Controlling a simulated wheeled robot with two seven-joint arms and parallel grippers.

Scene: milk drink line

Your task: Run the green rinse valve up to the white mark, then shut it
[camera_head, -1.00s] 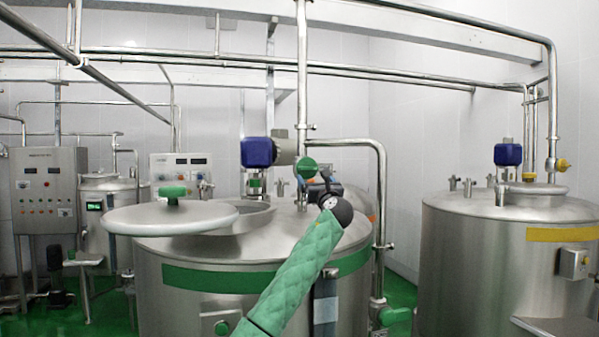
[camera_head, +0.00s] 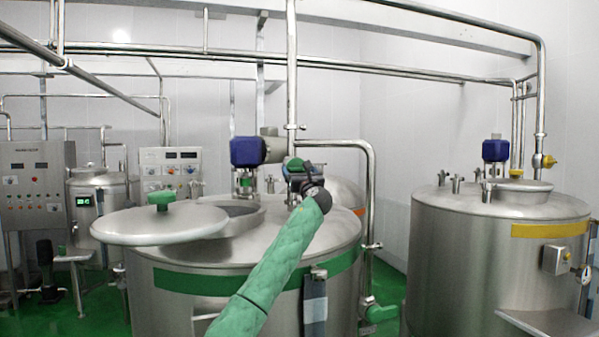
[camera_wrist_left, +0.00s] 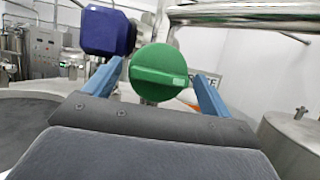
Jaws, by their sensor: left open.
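The green rinse valve is a round green knob (camera_wrist_left: 158,72) with a raised bar across its face in the left wrist view. The bar lies nearly level, with a small pale patch at its right end. I cannot tell whether that patch is the white mark. In the head view, the green knob (camera_head: 293,163) shows only in part behind my gripper. My left gripper (camera_head: 300,176) is at the valve above the green-banded tank. Its two blue fingers (camera_wrist_left: 157,68) are open, one on each side of the knob, with visible gaps. My right gripper is out of view.
A blue motor (camera_head: 248,152) sits just left of the valve. A steel pipe (camera_wrist_left: 240,14) runs above the knob in the wrist view. The green-banded tank (camera_head: 200,278) has a round lid (camera_head: 160,226) swung left. A yellow-banded tank (camera_head: 455,265) stands right.

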